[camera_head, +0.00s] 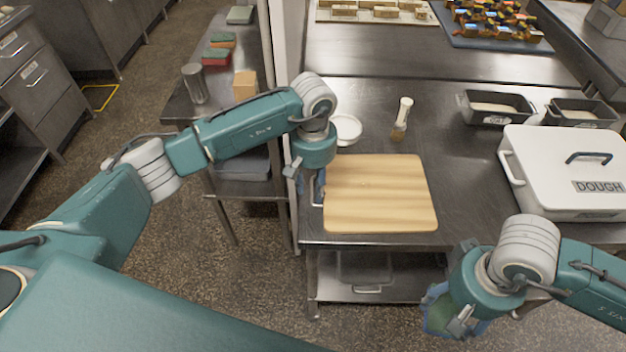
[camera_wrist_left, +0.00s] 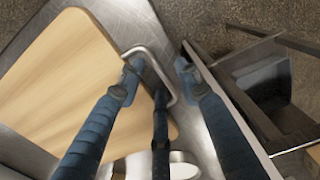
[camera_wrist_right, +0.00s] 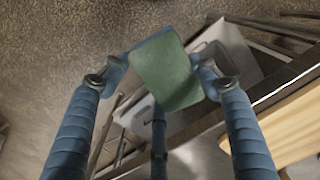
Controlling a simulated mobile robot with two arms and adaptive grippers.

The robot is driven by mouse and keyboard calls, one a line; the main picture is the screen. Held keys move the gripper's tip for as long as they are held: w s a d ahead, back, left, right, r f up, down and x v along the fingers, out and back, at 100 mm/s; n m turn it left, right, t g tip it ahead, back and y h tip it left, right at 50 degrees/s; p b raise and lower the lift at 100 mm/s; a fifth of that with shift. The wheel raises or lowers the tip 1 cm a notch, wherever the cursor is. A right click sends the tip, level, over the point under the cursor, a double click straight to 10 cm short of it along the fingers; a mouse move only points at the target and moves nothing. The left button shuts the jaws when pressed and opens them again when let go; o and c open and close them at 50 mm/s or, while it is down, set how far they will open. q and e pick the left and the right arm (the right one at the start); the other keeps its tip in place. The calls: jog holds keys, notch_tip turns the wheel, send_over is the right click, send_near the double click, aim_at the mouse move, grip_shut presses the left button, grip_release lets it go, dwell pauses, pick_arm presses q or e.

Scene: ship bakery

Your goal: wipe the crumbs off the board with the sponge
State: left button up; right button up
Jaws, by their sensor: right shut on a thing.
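The wooden board (camera_head: 380,195) lies flat on the steel counter, and its left part shows in the left wrist view (camera_wrist_left: 60,80). I cannot make out crumbs on it for certain. A metal loop handle (camera_wrist_left: 152,58) is at the board's left edge. My left gripper (camera_head: 310,190) points down there, its fingers (camera_wrist_left: 158,75) apart with the handle between or just below them; contact is unclear. My right gripper (camera_head: 452,318) is shut on the green sponge (camera_wrist_right: 168,75), in front of the counter's front edge, off the board to the right.
A white bowl (camera_head: 346,128) and a shaker (camera_head: 402,118) stand behind the board. A large white DOUGH box (camera_head: 560,165) stands to the right, with dark bins (camera_head: 495,108) behind it. A side shelf (camera_head: 225,100) holds a metal cup (camera_head: 194,84) and more sponges (camera_head: 216,56).

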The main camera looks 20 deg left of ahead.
pick_arm(q)
grip_shut()
dwell(0.3)
pick_arm(e)
jog(key=w+r+m, duration=0.2)
jog(key=w+m, duration=0.8)
jog(key=w, duration=0.5)
jog(key=w+a+m, duration=0.1)
jog(key=w+a, duration=0.1)
jog(key=a, duration=0.1)
jog(key=w+a+r+m, duration=0.1)
jog(key=w+a, duration=0.2)
jog(key=w+a+r+m, duration=0.1)
jog(key=w+a, duration=0.1)
jog(key=a, duration=0.2)
jog(key=shift+w+r+m, duration=0.2)
jog(key=shift+m, duration=0.1)
jog(key=w+a+r+m, duration=0.2)
jog(key=a, duration=0.4)
jog(key=w+a+r+m, duration=0.2)
jog(key=a+r, duration=0.1)
jog(key=a, duration=0.3)
send_over(366, 186)
jog(key=shift+f, duration=3.2)
